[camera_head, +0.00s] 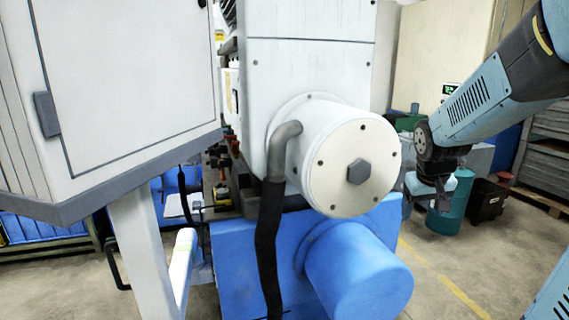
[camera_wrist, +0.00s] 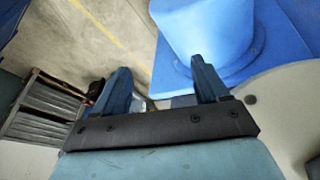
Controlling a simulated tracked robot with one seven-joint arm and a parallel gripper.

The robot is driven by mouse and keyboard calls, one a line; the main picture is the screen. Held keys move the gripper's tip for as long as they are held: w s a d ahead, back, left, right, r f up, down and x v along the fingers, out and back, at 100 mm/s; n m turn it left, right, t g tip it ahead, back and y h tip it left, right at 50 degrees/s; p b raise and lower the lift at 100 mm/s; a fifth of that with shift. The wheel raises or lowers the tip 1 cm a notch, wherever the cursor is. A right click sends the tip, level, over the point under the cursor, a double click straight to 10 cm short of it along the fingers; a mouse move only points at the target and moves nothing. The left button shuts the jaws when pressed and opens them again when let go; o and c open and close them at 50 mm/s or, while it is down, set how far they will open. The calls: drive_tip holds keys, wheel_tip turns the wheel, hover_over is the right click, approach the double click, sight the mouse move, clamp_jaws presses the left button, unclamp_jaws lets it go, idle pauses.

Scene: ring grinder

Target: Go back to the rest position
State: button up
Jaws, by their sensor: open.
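My gripper (camera_wrist: 160,88) shows in the wrist view with its two dark blue fingers spread apart, and nothing is between them. In the head view my gripper (camera_head: 440,203) hangs at the end of my arm, right of the ring grinder. The ring grinder (camera_head: 310,55) has a white body with a round white drum (camera_head: 340,160) and a blue base with a blue cylinder (camera_head: 360,270). Its blue part also shows at the top right of the wrist view (camera_wrist: 200,35). The fingertips are partly hidden or small in the head view.
A white control cabinet (camera_head: 130,80) stands at the left, close to the camera. A black hose (camera_head: 268,240) hangs from the drum. A teal barrel (camera_head: 455,205), a black bin (camera_head: 487,200) and grey shelving (camera_head: 545,150) stand behind at the right. Floor with a yellow line (camera_head: 445,280) is open there.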

drive_tip(key=s+a+r+y, duration=0.1)
drive_tip(key=s+a+r, duration=0.2)
drive_tip(key=s, duration=0.4)
drive_tip(key=s+a+r+t, duration=0.1)
drive_tip(key=s+a+r, duration=0.3)
drive_tip(key=s+a, duration=0.2)
drive_tip(key=s, duration=0.2)
drive_tip(key=shift+s+r+t+y, duration=0.25)
drive_tip(key=shift+s+t+y, duration=0.05)
drive_tip(key=shift+y, duration=0.1)
drive_tip(key=shift+s+a, duration=0.15)
drive_tip(key=shift+s, duration=0.35)
drive_tip(key=shift+c, duration=0.4)
